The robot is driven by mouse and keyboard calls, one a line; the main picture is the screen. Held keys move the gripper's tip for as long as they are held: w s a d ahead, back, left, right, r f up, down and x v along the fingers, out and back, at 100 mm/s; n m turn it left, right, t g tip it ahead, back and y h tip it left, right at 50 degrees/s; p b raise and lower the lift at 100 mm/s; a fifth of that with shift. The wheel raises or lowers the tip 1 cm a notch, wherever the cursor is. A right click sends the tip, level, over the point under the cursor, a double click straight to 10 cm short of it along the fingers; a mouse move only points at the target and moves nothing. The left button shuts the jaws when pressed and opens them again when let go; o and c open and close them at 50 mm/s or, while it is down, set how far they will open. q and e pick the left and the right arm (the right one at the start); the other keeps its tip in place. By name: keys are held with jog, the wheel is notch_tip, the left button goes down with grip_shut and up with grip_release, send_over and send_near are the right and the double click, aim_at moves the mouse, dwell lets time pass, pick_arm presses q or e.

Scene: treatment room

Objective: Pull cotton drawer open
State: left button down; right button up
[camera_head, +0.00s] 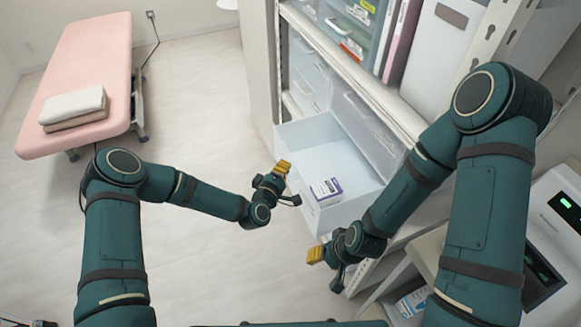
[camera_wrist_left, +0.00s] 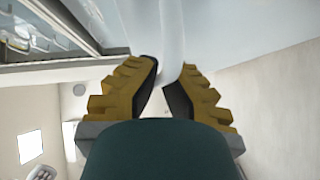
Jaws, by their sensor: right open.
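The cotton drawer (camera_head: 350,202) is a pale translucent drawer pulled out of the shelf unit in the head view. A small white box with a purple label (camera_head: 326,188) sits inside it. My left gripper (camera_head: 283,167) is at the drawer's front. In the left wrist view its yellow fingers (camera_wrist_left: 170,78) are closed around a white curved handle (camera_wrist_left: 171,35) in front of the pale drawer face. In the head view the handle is hidden by the gripper. My right gripper (camera_head: 316,255) is empty and open, below and in front of the drawer.
More closed translucent drawers (camera_head: 368,135) fill the shelf unit (camera_head: 365,82), with folders and a binder above. A white machine (camera_head: 550,235) stands at the right. A pink bed (camera_head: 85,75) with folded towels (camera_head: 73,106) is at upper left. The floor between is clear.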

pick_arm(q)
jog(key=shift+w+a, duration=0.1)
jog(key=shift+a, duration=0.05)
jog(key=c, duration=1.1)
grip_release()
jog(key=v, duration=1.2)
jog(key=s+a+f+m+g+y, duration=0.1)
jog(key=s+f+m+g, duration=0.1)
jog(key=s+m+g, duration=0.1)
jog(key=s+a+f+m+g+y, duration=0.1)
jog(key=s+a+f+m+g, duration=0.1)
jog(key=s+g, duration=0.3)
jog(key=s+a+f+m+g+y, duration=0.1)
jog(key=s+m+g, duration=0.3)
jog(key=s, duration=0.4)
jog(key=shift+s+a+f+m+g, duration=0.15)
jog(key=shift+f+m+g, duration=0.05)
jog(key=shift+f+g, duration=0.15)
jog(key=shift+s+a+f+m+g, duration=0.15)
jog(key=shift+s+f+m+g, duration=0.1)
jog(key=shift+f, duration=0.1)
